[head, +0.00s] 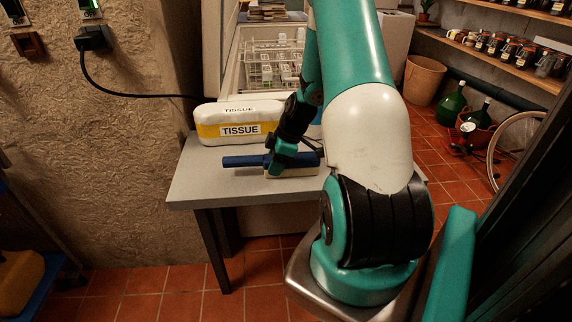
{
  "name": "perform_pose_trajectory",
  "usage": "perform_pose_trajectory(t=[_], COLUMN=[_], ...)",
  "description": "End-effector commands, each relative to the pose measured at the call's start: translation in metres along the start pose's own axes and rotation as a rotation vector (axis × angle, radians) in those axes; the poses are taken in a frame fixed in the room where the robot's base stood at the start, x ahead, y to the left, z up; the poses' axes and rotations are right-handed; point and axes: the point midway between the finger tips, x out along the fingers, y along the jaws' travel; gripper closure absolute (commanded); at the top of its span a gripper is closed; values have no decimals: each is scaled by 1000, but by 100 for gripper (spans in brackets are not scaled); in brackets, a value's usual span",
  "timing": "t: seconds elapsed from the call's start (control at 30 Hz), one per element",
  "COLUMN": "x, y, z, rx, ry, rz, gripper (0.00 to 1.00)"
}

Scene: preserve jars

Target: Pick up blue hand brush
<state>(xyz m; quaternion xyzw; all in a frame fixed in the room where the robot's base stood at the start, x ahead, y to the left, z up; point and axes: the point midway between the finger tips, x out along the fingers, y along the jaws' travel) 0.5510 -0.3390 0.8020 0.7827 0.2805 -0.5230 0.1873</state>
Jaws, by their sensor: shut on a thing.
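The blue hand brush (243,161) lies at the front part of a grey table (200,190). Its blue handle points left, and a pale bristle part (296,172) shows to the right. My gripper (278,165) is at the middle of the brush and is shut on it. The gripper covers part of the brush, and my arm hides the area to its right. I cannot tell whether the brush touches the table or is just above it.
A white and yellow tissue pack (240,130) stands on the table behind the brush. An open white appliance with a wire rack (270,65) is further back. The table's left front corner is clear. Green bottles (452,103) stand on the floor at right.

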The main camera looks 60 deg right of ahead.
Motion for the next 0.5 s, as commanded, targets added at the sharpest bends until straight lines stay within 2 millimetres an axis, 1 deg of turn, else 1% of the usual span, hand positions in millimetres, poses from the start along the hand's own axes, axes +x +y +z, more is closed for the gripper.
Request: perform_pose_trajectory(t=[0.27,0.37,0.47,0.5], x=[-4,-13,-29,-38], y=[0,1,1,2], z=[-2,-5,-12,-16], rx=[-1,-2,-3,-3], ry=[0,1,0,0], rz=[2,4,7,7], gripper=[90,90,90,90])
